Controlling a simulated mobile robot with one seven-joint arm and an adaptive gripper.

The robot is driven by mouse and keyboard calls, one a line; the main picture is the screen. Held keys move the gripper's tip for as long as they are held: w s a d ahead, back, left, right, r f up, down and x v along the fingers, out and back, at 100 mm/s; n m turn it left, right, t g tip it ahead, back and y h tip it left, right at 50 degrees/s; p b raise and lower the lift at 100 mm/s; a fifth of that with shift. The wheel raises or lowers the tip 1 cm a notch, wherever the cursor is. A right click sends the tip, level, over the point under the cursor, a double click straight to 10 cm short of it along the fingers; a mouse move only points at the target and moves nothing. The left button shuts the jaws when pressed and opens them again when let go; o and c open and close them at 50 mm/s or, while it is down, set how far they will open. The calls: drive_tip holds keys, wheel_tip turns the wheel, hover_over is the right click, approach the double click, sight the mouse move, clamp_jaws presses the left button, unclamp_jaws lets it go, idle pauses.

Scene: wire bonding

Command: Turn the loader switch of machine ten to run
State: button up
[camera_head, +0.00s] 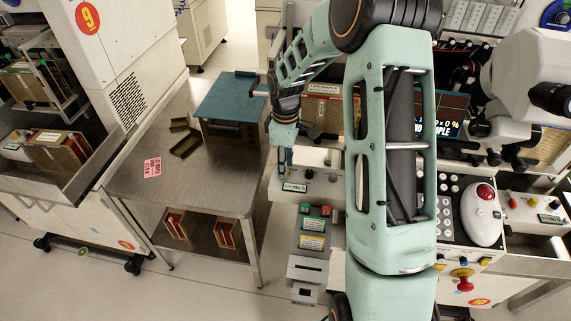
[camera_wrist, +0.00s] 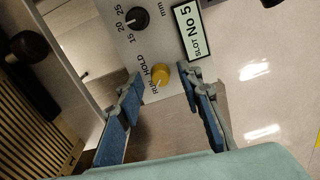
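The loader switch is a yellow knob (camera_wrist: 160,75) beside the words RUN and HOLD on a pale panel in the wrist view. I cannot tell clearly which word it points to. My gripper (camera_wrist: 160,84) is open, with one blue-padded finger on each side of the knob and gaps showing between. In the head view my gripper (camera_head: 284,160) points down at the left end of the loader panel (camera_head: 322,189); the yellow knob cannot be made out there. Machine ten bears an orange number sticker (camera_head: 479,301) low at the right.
A black millimetre dial (camera_wrist: 137,19) and a slot 5 label (camera_wrist: 187,32) sit close to the switch. A steel table (camera_head: 130,185) with a blue-topped box (camera_head: 231,98) stands left of my arm. Machine nine (camera_head: 125,50) is farther left. A red emergency button (camera_head: 463,284) is at right.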

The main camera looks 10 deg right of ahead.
wheel_tip(320, 180, up, 12)
idle(0.6)
drive_tip(key=shift+r, duration=0.1)
